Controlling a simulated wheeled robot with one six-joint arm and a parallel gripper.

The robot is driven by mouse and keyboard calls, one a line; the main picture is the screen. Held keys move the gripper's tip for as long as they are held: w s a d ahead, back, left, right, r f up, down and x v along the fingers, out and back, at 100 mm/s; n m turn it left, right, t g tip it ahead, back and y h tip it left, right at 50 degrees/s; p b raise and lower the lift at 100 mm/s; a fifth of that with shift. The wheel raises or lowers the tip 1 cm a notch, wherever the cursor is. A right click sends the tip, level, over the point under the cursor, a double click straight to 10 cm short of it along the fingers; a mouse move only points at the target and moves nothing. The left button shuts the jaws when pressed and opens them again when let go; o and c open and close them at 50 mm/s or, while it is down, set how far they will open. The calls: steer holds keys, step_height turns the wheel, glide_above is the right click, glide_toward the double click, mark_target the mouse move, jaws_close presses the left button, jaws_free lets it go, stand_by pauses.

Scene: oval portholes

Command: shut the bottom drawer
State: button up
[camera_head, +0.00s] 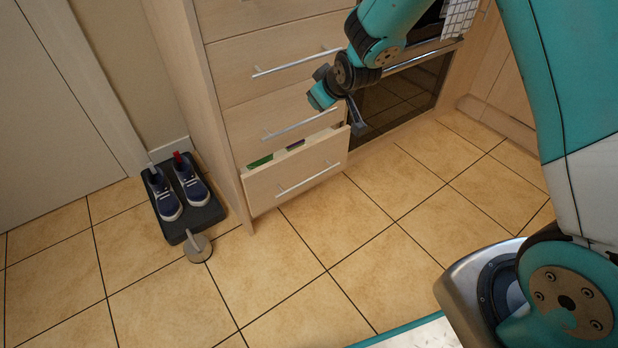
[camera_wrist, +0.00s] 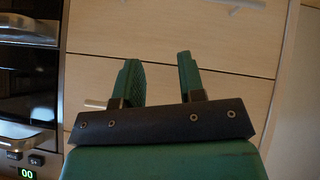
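The bottom drawer (camera_head: 297,175) of the pale wood cabinet is pulled partly out, with green and dark contents showing over its front. Its bar handle (camera_head: 308,178) is silver. My gripper (camera_head: 357,124) is near the drawer front's upper right corner in the head view; I cannot tell whether it touches it. In the wrist view my gripper (camera_wrist: 158,60) has its two green fingers apart with nothing seen between them. Pale drawer fronts (camera_wrist: 225,60) fill the view behind the fingers.
Closed drawers with silver handles (camera_head: 298,63) are above. An oven (camera_head: 400,95) stands right of the drawers. Blue shoes (camera_head: 178,188) on a dark tray (camera_head: 205,217) and a round grey doorstop-like object (camera_head: 198,248) are on the left. The tiled floor ahead is clear.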

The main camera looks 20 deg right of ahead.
steer(key=w+d+f+n+t+h, duration=0.1)
steer(key=w+d+f+t, duration=0.1)
steer(key=w+d+f, duration=0.3)
steer(key=w+d+f+n+t+h, duration=0.1)
steer(key=d+f, duration=0.1)
steer(key=f, duration=0.5)
step_height(320, 180, down, 11)
steer(key=s+n+t, duration=0.1)
steer(key=n+t, duration=0.3)
steer(key=s+a+f+n+t+y, duration=0.2)
steer(key=s+f+n+y, duration=0.25)
steer(key=s+f, duration=0.35)
steer(key=s+a+f+n+t+y, duration=0.1)
steer(key=s+a+f+n+y, duration=0.15)
steer(key=s+f+n, duration=0.45)
steer(key=m+b, duration=0.2)
steer(key=b, duration=0.5)
glide_toward(309, 179)
steer(key=shift+f+b+x, duration=0.15)
steer(key=shift+b+x, duration=2.35)
steer(key=shift+b, duration=1.7)
steer(key=shift+f+b+x, duration=0.15)
steer(key=shift+b+x, duration=2.35)
steer(key=shift+b, duration=1.7)
steer(key=shift+w+d, duration=0.1)
jaws_close()
